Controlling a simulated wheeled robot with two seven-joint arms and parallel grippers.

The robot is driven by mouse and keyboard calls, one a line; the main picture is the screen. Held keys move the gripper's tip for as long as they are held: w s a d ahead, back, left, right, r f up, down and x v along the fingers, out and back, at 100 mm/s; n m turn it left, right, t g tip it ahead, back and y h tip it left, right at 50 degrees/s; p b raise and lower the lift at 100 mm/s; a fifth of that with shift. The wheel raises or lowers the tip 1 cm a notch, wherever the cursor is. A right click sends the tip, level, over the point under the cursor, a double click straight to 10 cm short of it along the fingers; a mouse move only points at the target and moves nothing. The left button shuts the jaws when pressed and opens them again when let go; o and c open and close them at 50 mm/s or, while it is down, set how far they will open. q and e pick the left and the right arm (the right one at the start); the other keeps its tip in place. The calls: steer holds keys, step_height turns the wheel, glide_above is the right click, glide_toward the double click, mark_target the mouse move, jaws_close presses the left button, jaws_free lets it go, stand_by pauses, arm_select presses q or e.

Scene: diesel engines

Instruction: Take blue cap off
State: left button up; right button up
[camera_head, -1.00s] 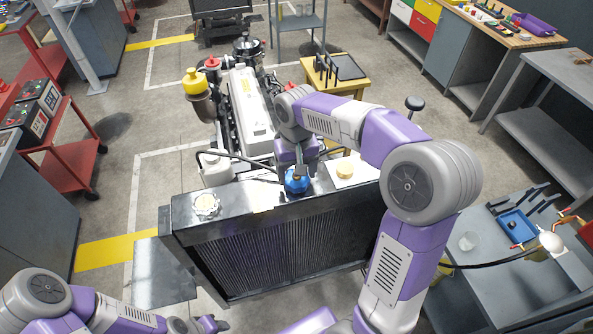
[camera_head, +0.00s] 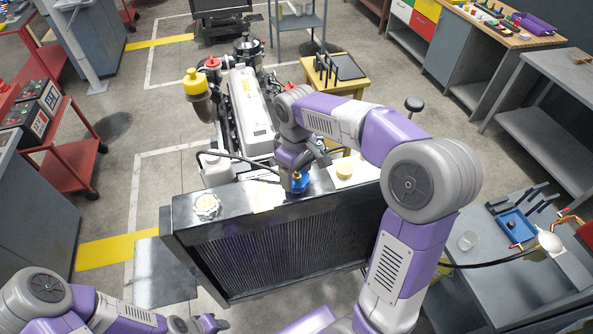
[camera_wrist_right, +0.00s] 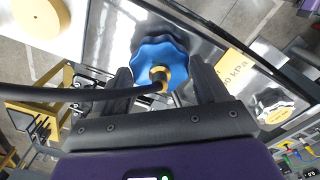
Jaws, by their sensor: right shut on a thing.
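The blue cap (camera_head: 299,183) sits on the top of the black radiator (camera_head: 235,212), near its right part. It is scalloped with a brass centre fitting and a black hose in the right wrist view (camera_wrist_right: 160,62). My right gripper (camera_head: 299,178) comes down on the cap from above and is shut on it, with one dark finger on each side in the right wrist view (camera_wrist_right: 163,85). The fingers partly hide the cap in the head view. My left gripper (camera_head: 214,323) is at the bottom left edge, away from the radiator; its jaws are too small to read.
A pale ribbed cap (camera_head: 207,205) is on the radiator's left end. The engine (camera_head: 248,112) stands behind. A grey bench (camera_head: 480,262) with a blue tray is at right.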

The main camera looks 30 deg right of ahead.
steer(key=shift+r, duration=3.05)
